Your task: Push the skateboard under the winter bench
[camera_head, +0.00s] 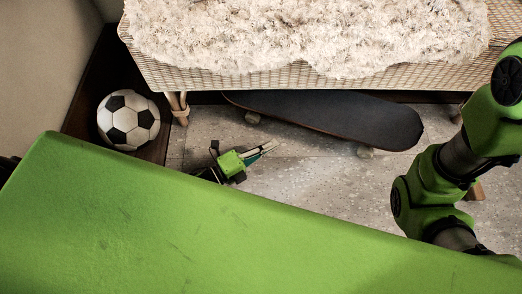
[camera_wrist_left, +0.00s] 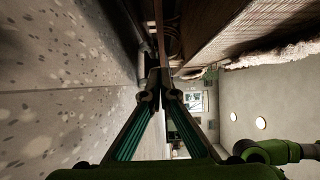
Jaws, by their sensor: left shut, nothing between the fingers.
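The skateboard (camera_head: 330,118), with a dark deck, lies on the floor along the front of the winter bench (camera_head: 215,78). Its back edge is hidden beneath the bench's woven front, and its near edge and right end stick out. Pale wheels show below the near edge. The bench carries a cream fluffy throw. My left gripper (camera_head: 272,146) is low over the floor, in front of the board's left half, shut and empty, pointing right. In the left wrist view its closed fingertips (camera_wrist_left: 159,80) have the floor at left and the bench side (camera_wrist_left: 225,30) at right. My right gripper is out of frame.
A football (camera_head: 128,120) sits on a dark surface at left, beside the bench leg (camera_head: 179,108). The speckled floor (camera_head: 310,180) is open in front of the board. My green body covers the lower picture, and my right arm covers the bench's right end.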

